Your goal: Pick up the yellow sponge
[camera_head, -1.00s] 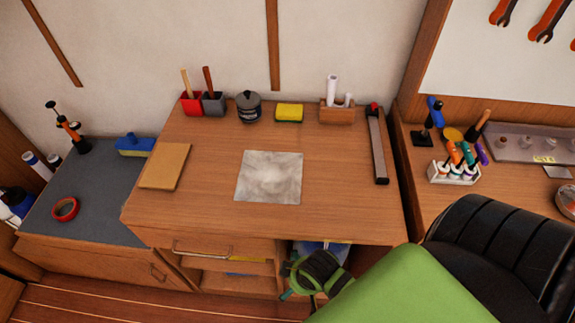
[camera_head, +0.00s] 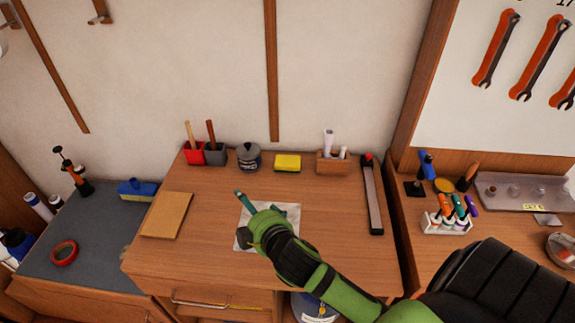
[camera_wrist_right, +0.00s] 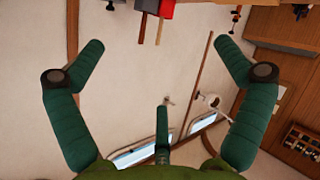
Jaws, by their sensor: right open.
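The yellow sponge (camera_head: 287,162), with a dark green underside, lies at the back of the wooden desk (camera_head: 210,260), between a dark lidded jar (camera_head: 249,156) and a wooden holder (camera_head: 333,162). My right gripper (camera_head: 246,204) is over the grey sheet (camera_head: 287,211), in front of and left of the sponge, and apart from it. In the right wrist view my right gripper (camera_wrist_right: 160,45) has its green fingers spread wide with nothing between them. The sponge does not show in that view. My left gripper is in neither view.
Red (camera_head: 193,153) and grey (camera_head: 215,154) cups with wooden handles stand left of the jar. A tan board (camera_head: 167,215) lies at the left and a long dark bar (camera_head: 371,195) at the right. The wall is close behind the sponge.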

